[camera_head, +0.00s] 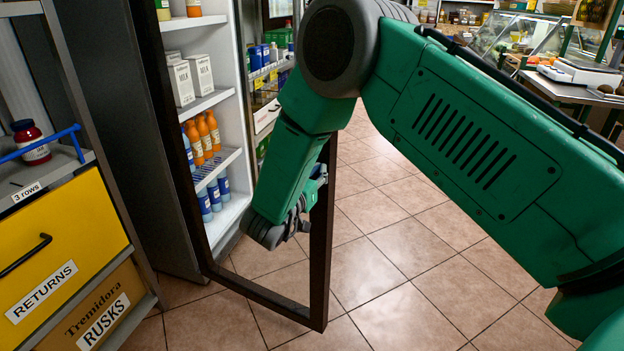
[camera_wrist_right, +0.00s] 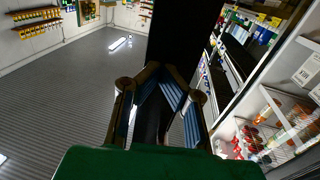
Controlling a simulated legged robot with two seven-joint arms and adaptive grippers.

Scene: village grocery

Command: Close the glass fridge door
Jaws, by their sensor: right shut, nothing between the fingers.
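The glass fridge door (camera_head: 322,245) stands open in the head view, its dark frame swung out from the fridge (camera_head: 222,100) towards me. Its lower rail (camera_head: 262,298) runs over the tiled floor. The fridge's white shelves are exposed. My right gripper (camera_head: 316,182) is shut and empty beside the door's upright free edge; the arm hides part of the frame, and I cannot tell whether they touch. In the right wrist view, the gripper's fingers (camera_wrist_right: 160,85) are in front of a broad dark upright band (camera_wrist_right: 188,35). My left gripper is not in view.
Milk cartons (camera_head: 181,82), orange bottles (camera_head: 205,138) and blue cans (camera_head: 214,195) stand on the fridge shelves. A rack with a yellow Returns drawer (camera_head: 60,250) and a red jar (camera_head: 31,142) is at the left. The tiled floor (camera_head: 400,270) right of the door is clear.

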